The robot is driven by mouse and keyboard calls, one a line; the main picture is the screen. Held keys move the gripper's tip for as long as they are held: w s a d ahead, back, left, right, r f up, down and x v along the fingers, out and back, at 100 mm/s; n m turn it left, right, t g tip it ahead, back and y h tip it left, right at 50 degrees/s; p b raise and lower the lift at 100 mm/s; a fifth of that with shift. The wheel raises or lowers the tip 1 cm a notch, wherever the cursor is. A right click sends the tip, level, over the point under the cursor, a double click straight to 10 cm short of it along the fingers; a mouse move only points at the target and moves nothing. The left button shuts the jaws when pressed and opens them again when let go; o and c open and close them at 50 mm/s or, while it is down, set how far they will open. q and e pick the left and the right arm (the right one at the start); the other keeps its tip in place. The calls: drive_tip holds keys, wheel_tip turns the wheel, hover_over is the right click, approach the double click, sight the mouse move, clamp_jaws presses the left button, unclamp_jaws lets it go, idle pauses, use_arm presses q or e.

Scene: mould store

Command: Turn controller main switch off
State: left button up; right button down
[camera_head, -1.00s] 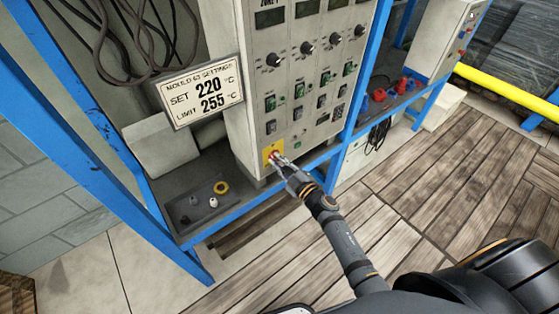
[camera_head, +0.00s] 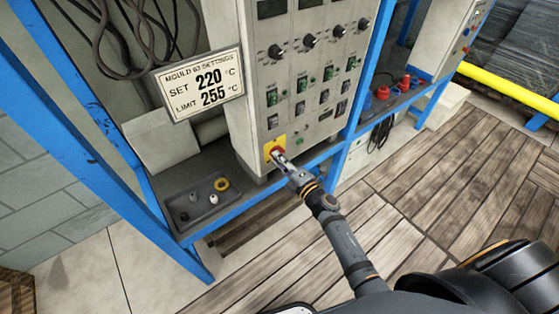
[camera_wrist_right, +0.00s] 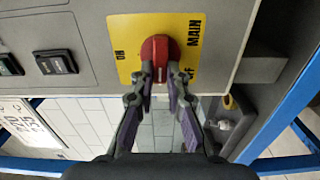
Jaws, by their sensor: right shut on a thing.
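The main switch is a red rotary knob (camera_wrist_right: 154,55) on a yellow plate (camera_wrist_right: 121,30) marked ON and MAIN, with a third word partly hidden, in the right wrist view. The knob's ridge runs roughly up and down there. In the head view the yellow plate (camera_head: 281,139) sits low on the grey controller (camera_head: 243,113). My right gripper (camera_wrist_right: 159,82) is shut on the red knob, one finger on each side of its near end. It also shows in the head view (camera_head: 281,159). My left gripper is not in view.
A settings sign (camera_head: 200,84) hangs left of the controller. Blue frame posts (camera_head: 98,110) flank the controller. Dark rocker switches (camera_wrist_right: 54,62) sit beside the plate.

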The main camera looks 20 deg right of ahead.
drive_tip(key=shift+f+n, duration=0.1)
drive_tip(key=shift+n, duration=0.2)
idle(0.4)
drive_tip(key=c, duration=1.3)
unclamp_jaws()
drive_tip(key=shift+c, duration=0.2)
drive_tip(key=shift+s, duration=0.15)
drive_tip(key=v, duration=1.1)
drive_tip(key=shift+s+d, duration=0.15)
drive_tip(key=shift+s, duration=0.25)
